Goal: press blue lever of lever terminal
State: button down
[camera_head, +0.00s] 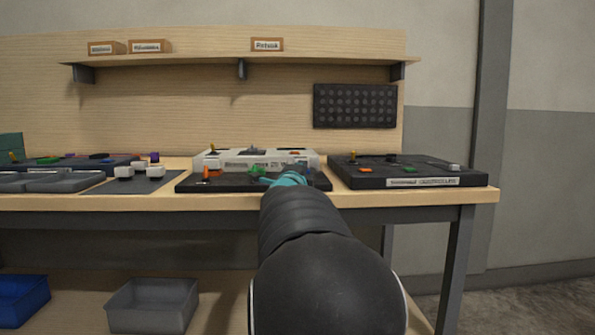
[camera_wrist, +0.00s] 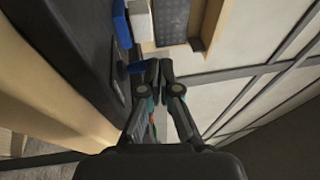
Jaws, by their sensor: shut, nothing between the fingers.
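The lever terminal (camera_head: 225,186) is a black console at the front of the bench in the head view, with an orange lever (camera_head: 206,174) on its left and a green lever (camera_head: 257,171). My gripper (camera_wrist: 158,72) is shut and empty, low over the terminal's right part; its teal parts also show in the head view (camera_head: 285,179). My arm and gripper hide this area in the head view.
A white console (camera_head: 240,160) stands right behind the terminal, and another black console (camera_head: 400,177) is close on its right. A dark pad with white knobs (camera_head: 140,171) lies to the left. A shelf (camera_head: 200,60) runs above the bench.

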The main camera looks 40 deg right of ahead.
jog(key=shift+s+a+r, duration=0.3)
jog(key=shift+a, duration=0.1)
jog(key=s+a+r+p, duration=0.1)
jog(key=s+a+r, duration=0.4)
jog(key=a, duration=0.5)
jog(key=shift+s, duration=0.75)
jog(key=shift+w, duration=0.1)
